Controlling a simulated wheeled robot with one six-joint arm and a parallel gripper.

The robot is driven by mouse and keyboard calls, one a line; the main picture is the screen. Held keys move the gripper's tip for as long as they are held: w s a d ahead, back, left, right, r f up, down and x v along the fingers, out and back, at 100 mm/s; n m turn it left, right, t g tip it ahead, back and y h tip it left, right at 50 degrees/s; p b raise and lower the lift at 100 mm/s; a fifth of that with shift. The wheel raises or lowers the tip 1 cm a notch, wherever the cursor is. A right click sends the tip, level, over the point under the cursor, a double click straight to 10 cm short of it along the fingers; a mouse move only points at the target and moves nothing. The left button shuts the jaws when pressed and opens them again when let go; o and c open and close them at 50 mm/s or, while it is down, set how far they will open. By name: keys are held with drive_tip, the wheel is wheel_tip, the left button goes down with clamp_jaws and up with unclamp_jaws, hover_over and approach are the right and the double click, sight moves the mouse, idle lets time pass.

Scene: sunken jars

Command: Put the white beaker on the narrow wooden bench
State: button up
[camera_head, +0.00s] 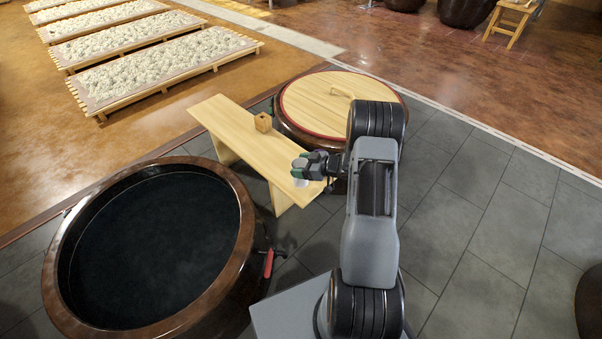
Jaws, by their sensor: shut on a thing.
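The narrow wooden bench (232,122) stands between two big brown jars, its near end toward me. My gripper (301,172) is over the near end of the bench, at its right edge. It is shut on the white beaker (301,183), of which only a small pale part shows below the fingers. The rest of the beaker is hidden by the gripper. I cannot tell whether the beaker touches the bench top or hangs just above it.
A jar with a wooden lid (315,100) stands behind.

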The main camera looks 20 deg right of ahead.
drive_tip(key=shift+w+f+b, duration=0.25)
drive_tip(key=shift+f+b, duration=0.4)
drive_tip(key=shift+f, duration=0.35)
drive_tip(key=shift+w+f+b, duration=0.2)
drive_tip(key=shift+f+b, duration=0.4)
drive_tip(key=shift+f, duration=0.35)
drive_tip(key=shift+f, duration=0.2)
drive_tip(key=o, duration=1)
